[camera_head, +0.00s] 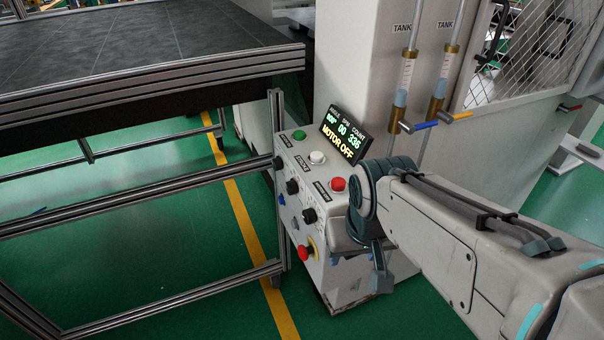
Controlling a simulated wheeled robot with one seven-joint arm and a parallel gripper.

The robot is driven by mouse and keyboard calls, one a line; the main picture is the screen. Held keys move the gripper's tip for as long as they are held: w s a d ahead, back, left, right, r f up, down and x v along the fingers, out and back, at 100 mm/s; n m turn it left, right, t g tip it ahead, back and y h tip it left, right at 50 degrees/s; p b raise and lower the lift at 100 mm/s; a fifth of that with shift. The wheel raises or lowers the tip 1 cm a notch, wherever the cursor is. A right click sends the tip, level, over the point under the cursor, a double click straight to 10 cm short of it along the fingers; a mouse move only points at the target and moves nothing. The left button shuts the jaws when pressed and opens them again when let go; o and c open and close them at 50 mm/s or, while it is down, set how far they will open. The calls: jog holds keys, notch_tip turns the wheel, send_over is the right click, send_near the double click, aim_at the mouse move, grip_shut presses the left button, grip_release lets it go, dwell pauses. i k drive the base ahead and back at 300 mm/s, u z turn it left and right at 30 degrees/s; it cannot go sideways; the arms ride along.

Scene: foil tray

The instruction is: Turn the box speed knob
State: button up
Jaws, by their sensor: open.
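The control box (325,235) is a light grey cabinet with a sloped panel, standing beside a pillar. Its front has three black knobs: an upper left one (277,163), a middle one (292,186) and a lower right one (309,215). Their labels are too small to read, so I cannot tell which is the speed knob. My gripper (362,266) is at the right side of the box, pointing down, apart from the knobs. It is open and seems empty; my wrist hides part of it and the box's right side.
Green (299,134), white (317,157) and red (338,184) buttons sit on top, below a display (347,136) reading MOTOR OFF. A red stop button (303,253) is low on the front. A metal-framed table (200,72) stands left; green floor lies open below.

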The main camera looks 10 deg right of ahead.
aim_at(292, 186)
jog(key=u, duration=1.35)
jog(key=i, duration=0.6)
jog(key=z, duration=1.45)
